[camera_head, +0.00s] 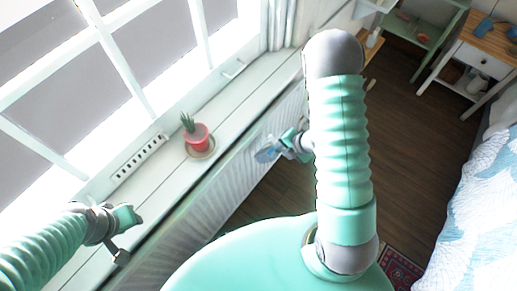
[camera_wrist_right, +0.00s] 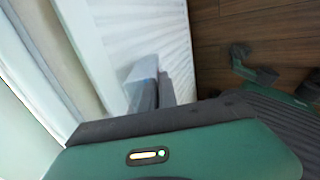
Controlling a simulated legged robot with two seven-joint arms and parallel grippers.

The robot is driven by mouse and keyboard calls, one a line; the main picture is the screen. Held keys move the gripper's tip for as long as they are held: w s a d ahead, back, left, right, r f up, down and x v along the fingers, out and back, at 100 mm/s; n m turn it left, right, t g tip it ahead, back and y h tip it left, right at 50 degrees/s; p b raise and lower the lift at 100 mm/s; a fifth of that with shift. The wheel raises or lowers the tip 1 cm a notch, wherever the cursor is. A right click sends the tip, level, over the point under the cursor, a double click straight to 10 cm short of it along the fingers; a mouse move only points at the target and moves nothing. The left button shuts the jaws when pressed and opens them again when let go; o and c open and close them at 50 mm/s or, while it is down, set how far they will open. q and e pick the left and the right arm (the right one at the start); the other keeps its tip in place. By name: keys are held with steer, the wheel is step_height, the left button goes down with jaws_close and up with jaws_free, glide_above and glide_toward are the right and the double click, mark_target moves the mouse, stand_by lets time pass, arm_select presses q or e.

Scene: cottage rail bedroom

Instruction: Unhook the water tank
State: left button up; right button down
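The water tank is most likely the small pale blue block (camera_head: 266,154) at the front of the white ribbed radiator below the window sill. In the right wrist view a pale blue-white block (camera_wrist_right: 141,72) stands against the radiator, right at my fingertips. My right gripper (camera_head: 281,147) is at the block; its two dark fingers (camera_wrist_right: 155,92) are close together. The frames do not show clearly whether they grip the block or only touch it. The hook is hidden. My left gripper (camera_head: 124,232) is above the sill at the lower left, away from the tank, its fingers unclear.
A red potted plant (camera_head: 198,139) on a saucer stands on the window sill (camera_head: 232,99). The radiator (camera_head: 222,182) runs below the sill. A bed (camera_head: 480,215) is at the right, with a wooden desk (camera_head: 488,42) behind. The floor (camera_head: 410,120) between is clear.

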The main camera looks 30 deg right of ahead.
steer(key=shift+s, duration=0.15)
